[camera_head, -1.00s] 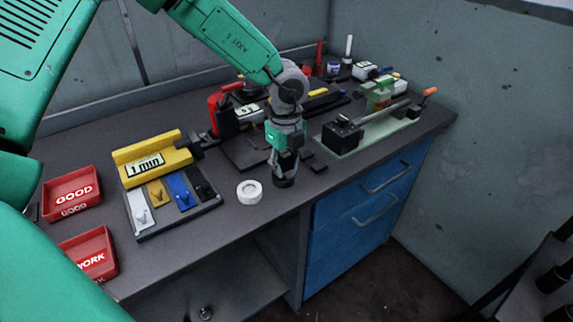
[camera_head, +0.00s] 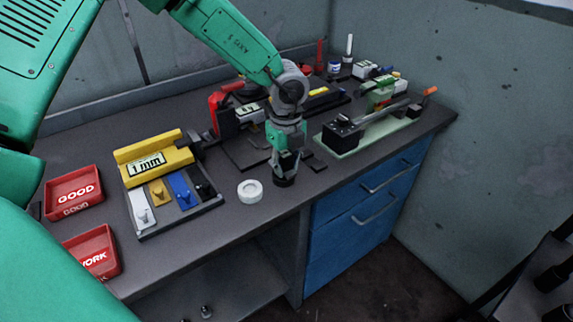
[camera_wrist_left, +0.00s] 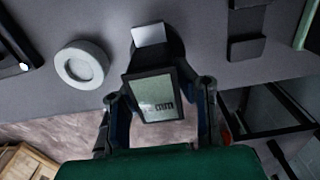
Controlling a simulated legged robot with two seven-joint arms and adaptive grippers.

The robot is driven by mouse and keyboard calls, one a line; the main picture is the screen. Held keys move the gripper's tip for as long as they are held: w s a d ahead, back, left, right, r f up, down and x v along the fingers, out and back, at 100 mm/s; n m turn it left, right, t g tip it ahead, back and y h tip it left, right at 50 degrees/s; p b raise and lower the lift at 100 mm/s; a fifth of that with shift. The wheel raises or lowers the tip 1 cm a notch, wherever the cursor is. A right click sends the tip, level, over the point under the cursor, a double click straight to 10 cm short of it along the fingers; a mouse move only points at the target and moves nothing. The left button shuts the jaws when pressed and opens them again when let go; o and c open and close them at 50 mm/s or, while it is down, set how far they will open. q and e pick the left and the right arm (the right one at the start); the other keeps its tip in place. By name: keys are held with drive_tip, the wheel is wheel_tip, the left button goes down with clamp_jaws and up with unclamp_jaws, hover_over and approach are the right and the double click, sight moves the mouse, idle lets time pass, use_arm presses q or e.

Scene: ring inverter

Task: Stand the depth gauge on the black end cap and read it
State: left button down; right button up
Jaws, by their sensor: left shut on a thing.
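My left gripper (camera_head: 287,163) points down over the front edge of the bench, beside the white ring. It is shut on the depth gauge (camera_wrist_left: 157,97), a dark box with a grey display ending in "mm"; the digits are not legible. A dark round piece (camera_wrist_left: 165,45), probably the black end cap, shows just beyond the gauge, with a light square plate (camera_wrist_left: 149,34) over it. It also shows under the fingers in the head view (camera_head: 284,181). I cannot tell whether the gauge touches it. My right gripper is not in view.
The white ring (camera_head: 250,191) lies left of the gripper. A tray (camera_head: 180,222) of coloured pieces, a yellow "1 mm" block (camera_head: 155,160) and red bins (camera_head: 73,193) stand left. A green fixture (camera_head: 370,137) stands right. The bench's front edge is close.

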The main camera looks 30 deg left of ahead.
use_arm(q)
drive_tip(key=shift+f, duration=0.55)
idle(0.4)
idle(0.6)
drive_tip(key=c, duration=1.2)
unclamp_jaws()
